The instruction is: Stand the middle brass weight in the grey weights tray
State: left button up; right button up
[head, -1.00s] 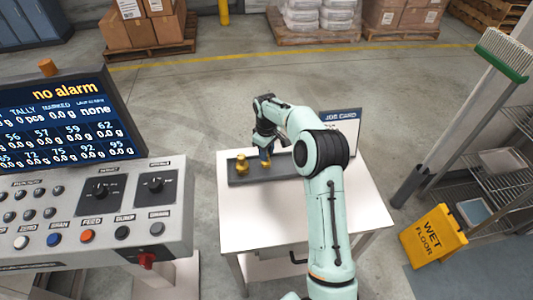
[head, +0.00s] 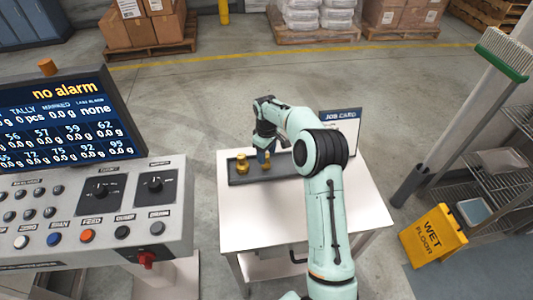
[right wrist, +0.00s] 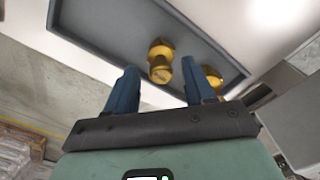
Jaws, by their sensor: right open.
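The grey weights tray (head: 290,168) lies on the white table, and its rim also shows in the right wrist view (right wrist: 105,40). One brass weight (head: 242,164) stands at the left of the tray. A second brass weight (head: 266,165) stands in the tray to its right, just under my right gripper (head: 263,156). In the right wrist view, this brass weight (right wrist: 160,68) shows between the two open blue fingers (right wrist: 160,80). Another brass weight (right wrist: 213,76) is partly hidden behind the right-hand finger there. My left gripper is out of view.
A job card (head: 341,128) stands at the table's back right. The front of the white table (head: 265,215) is clear. A control console (head: 90,215) stands at the left. A yellow wet floor sign (head: 434,236) and wire shelving (head: 500,165) are at the right.

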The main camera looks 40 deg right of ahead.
notch_tip(320, 180, up, 12)
jog(key=shift+f, duration=0.15)
dwell(0.7)
